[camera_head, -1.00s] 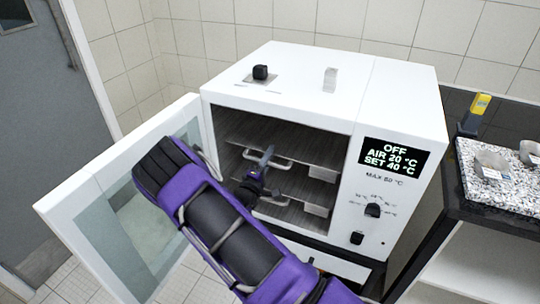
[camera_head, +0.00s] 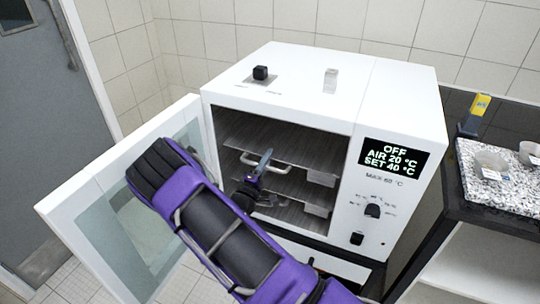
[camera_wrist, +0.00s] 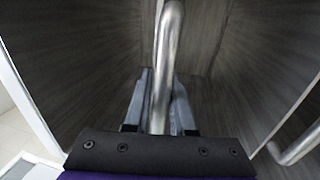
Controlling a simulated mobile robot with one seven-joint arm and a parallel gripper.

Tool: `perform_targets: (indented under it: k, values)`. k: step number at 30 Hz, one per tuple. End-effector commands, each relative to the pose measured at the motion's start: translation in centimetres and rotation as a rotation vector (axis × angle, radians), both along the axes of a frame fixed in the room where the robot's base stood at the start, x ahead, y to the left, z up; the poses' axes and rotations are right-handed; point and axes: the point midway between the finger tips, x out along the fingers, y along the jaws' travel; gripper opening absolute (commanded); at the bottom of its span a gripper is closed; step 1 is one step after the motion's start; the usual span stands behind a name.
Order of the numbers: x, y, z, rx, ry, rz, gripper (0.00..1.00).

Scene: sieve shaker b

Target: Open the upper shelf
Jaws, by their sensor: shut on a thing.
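The upper shelf (camera_head: 243,143) is a dark grey plate inside the white oven (camera_head: 290,90), with a silver bar handle (camera_head: 280,168) at its front. My gripper (camera_head: 264,162) reaches in through the open doorway and is shut on this handle. In the wrist view the handle (camera_wrist: 168,45) runs between the two grey fingers (camera_wrist: 157,90). The shelf sits mostly inside the oven. The purple and black arm hides part of the doorway's left side and the lower shelf.
The glass oven door (camera_head: 120,215) stands wide open to the left, behind my arm. A lower shelf (camera_head: 290,212) lies below; its handle (camera_wrist: 297,148) shows at the right in the wrist view. A black-edged bench (camera_head: 490,205) with small dishes stands right.

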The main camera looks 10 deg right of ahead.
Motion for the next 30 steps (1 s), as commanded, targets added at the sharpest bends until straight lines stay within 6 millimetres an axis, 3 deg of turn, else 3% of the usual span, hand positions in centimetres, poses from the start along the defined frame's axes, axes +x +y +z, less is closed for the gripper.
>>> perform_targets:
  k: [18,24,30]
  values:
    - [-13.1,9.4,-0.5,0.004,0.015,0.003,0.00]
    - [-15.4,11.0,-0.6,0.004,0.014,0.001,0.00]
    - [-16.2,11.5,-0.5,0.004,0.013,-0.002,0.00]
